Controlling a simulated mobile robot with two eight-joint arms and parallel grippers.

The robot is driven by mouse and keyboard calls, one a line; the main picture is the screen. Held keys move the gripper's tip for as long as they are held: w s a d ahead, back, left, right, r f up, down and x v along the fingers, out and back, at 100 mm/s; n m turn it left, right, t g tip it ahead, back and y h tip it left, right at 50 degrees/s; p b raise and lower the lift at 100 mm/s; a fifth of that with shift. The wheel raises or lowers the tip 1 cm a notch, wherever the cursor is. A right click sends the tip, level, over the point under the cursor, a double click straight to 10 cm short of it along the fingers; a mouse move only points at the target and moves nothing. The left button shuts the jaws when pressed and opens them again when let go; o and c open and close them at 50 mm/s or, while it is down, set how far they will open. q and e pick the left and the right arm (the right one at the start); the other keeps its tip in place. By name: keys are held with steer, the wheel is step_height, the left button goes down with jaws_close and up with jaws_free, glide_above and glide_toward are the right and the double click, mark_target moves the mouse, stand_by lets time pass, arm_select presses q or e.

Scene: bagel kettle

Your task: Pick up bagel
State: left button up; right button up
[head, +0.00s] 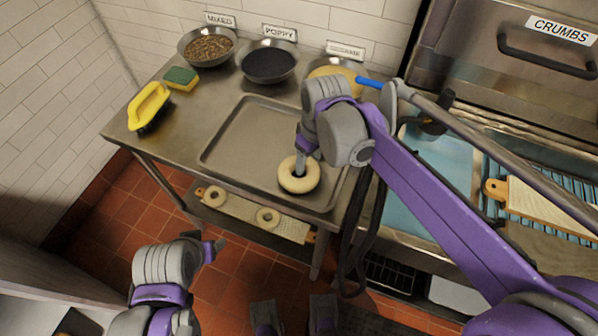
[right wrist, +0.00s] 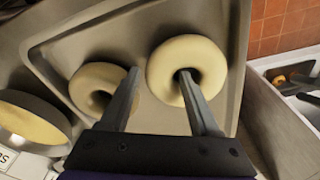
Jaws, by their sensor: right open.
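A pale bagel (head: 299,186) lies on the metal tray (head: 225,150), near its front right. My right gripper (head: 301,160) is open and points down at this bagel. In the right wrist view, my right gripper (right wrist: 159,73) has one finger at the hole of the right-hand bagel (right wrist: 207,50). The other finger is beside it, between two bagels. The second bagel (right wrist: 82,88) lies on the tray to the left; my right arm hides it in the head view. My left gripper (head: 212,246) is low in front of the table, and its jaws are unclear.
Bowls of mixed (head: 207,46), poppy (head: 268,63) and sesame (head: 335,72) toppings stand at the back. A yellow-handled tool (head: 148,104) and a sponge (head: 181,77) are at the left. A board (head: 240,207) with two bagels is below. A blue basin (head: 445,160) is right.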

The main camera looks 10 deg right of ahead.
mark_target(309, 162)
steer(key=shift+f, duration=0.15)
jaws_close()
stand_by(0.4)
arm_select(q)
steer(key=shift+r+p, duration=0.6)
arm_select(e)
step_height(309, 162, up, 10)
arm_select(q)
steer(key=shift+c, duration=1.3)
arm_select(e)
steer(key=shift+a, duration=0.1)
